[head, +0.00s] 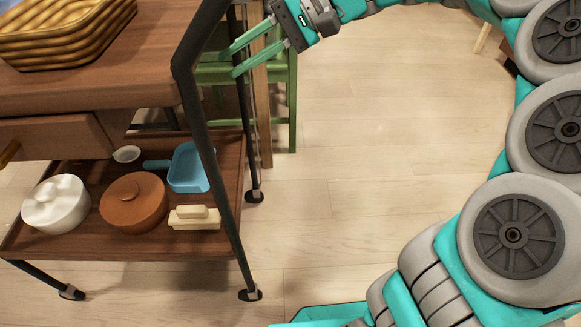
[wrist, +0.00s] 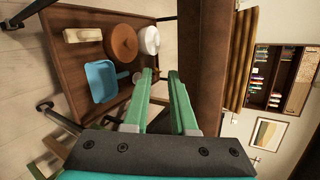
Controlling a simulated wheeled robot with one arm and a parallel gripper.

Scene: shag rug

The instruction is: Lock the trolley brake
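The trolley (head: 60,92) is wooden with black metal legs, and stands at the left of the head view. Small dark feet show under its legs: near right (head: 249,295), far right (head: 254,197) and near left (head: 71,293). They are too small to tell a brake lever or its state. My gripper (head: 233,62) is at the trolley's right side, near the upper part of the black leg, well above the feet. Its two green fingers are apart with nothing between them. The wrist view shows the open fingers (wrist: 160,73) and the trolley's lower shelf (wrist: 70,45) sideways.
A woven basket (head: 62,35) sits on top. A green chair (head: 285,100) stands behind. The floor (head: 370,150) to the right is clear.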

